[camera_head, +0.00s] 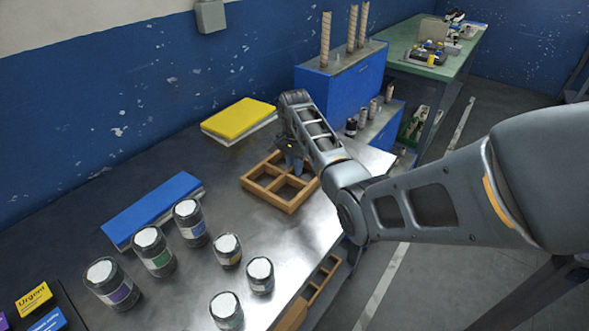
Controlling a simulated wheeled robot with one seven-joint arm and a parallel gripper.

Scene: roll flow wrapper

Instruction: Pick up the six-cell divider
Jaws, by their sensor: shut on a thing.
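The six-cell divider (286,206) is a brown wooden frame with several square cells. It lies on, or very close above, the dark metal table near its right side; I cannot tell which. My gripper (294,167) is at the far right part of the divider, pointing down and shut on it. The arm hides the far right cells and most of the fingertips.
A yellow pad (239,117) lies behind the divider and a blue pad (151,207) to its left. Several jars with white lids (228,247) stand at the front. A blue cabinet (341,88) stands behind right. Bare table (215,180) lies left of the divider.

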